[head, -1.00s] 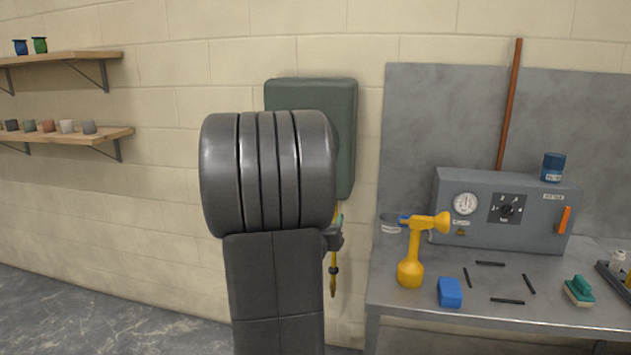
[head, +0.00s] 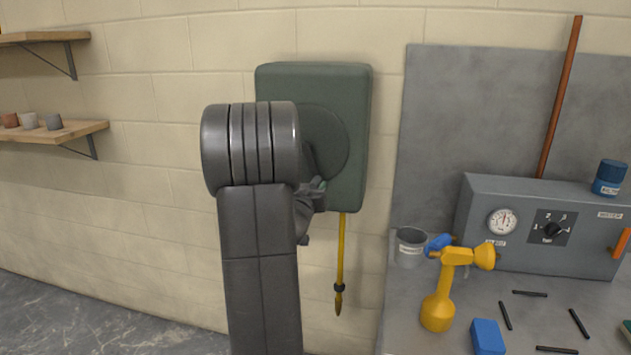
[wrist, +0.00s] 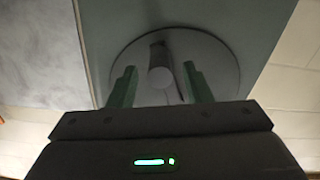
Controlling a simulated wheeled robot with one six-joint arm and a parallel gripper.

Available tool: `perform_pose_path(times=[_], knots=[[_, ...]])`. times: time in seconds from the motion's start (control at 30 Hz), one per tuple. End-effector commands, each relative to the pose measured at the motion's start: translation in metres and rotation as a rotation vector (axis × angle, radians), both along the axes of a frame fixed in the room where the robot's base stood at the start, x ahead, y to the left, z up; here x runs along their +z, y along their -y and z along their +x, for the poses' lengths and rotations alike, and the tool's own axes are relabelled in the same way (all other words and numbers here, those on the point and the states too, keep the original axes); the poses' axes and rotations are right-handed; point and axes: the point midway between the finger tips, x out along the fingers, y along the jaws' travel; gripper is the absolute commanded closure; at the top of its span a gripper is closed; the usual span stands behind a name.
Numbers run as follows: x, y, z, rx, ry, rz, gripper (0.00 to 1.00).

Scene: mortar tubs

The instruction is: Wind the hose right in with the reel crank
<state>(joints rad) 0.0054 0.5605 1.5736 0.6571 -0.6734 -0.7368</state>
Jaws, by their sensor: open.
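The hose reel is a dark green box (head: 350,82) on the wall, with a round grey-green disc (head: 335,140) on its front. In the wrist view the disc (wrist: 215,65) fills the middle, and the crank handle (wrist: 160,78) points at the camera. My gripper (wrist: 160,72) is open, with one green finger on each side of the handle; contact cannot be told. In the head view my gripper (head: 316,187) is in front of the disc's lower part, and my arm hides the handle. The yellow hose (head: 341,245) hangs below the box, ending in a dark-collared nozzle (head: 338,300).
Wooden shelves (head: 70,134) are on the left wall. The floor at lower left is clear.

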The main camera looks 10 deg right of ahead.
Motion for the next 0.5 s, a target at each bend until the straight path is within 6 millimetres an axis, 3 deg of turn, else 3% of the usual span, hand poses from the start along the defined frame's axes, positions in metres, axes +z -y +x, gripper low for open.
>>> perform_pose_path(times=[0.2,0.5], knots=[[0.001,0.012,0.029,0.000,-0.001,0.000,0.55],[0.000,0.017,0.039,0.000,0.000,0.000,0.55]])
